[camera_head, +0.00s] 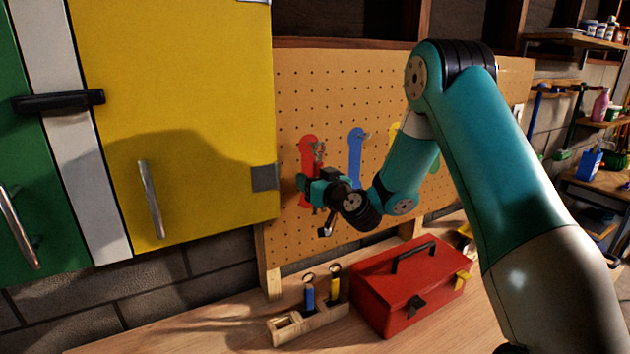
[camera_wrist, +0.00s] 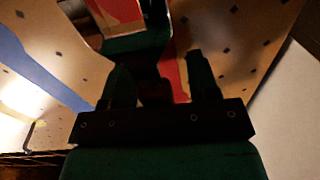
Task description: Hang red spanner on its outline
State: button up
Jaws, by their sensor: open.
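The red outline (camera_head: 307,148) is on the pegboard, left of the blue outline. A small reddish spanner end (camera_head: 320,150) stands in front of its right side, just above my gripper (camera_head: 316,184); it looks like the red spanner, but my gripper hides most of it. I cannot tell whether it hangs on a hook. My gripper is open, close to the board over the lower part of the red outline. In the wrist view my gripper (camera_wrist: 160,88) is dark, with its fingers apart and red surfaces (camera_wrist: 122,10) beyond and between them.
The blue outline (camera_head: 356,155) has a hook at its top. A wooden rack (camera_head: 310,325) holds a blue-handled tool (camera_head: 309,294) and a yellow-handled tool (camera_head: 334,286). A red toolbox (camera_head: 400,305) stands beside it on the bench. A yellow cabinet (camera_head: 190,90) borders the board's left side.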

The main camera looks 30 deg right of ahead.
jog(key=s+b, duration=1.7)
jog(key=b, duration=0.2)
jog(key=shift+s+d, duration=0.2)
jog(key=shift+d, duration=0.2)
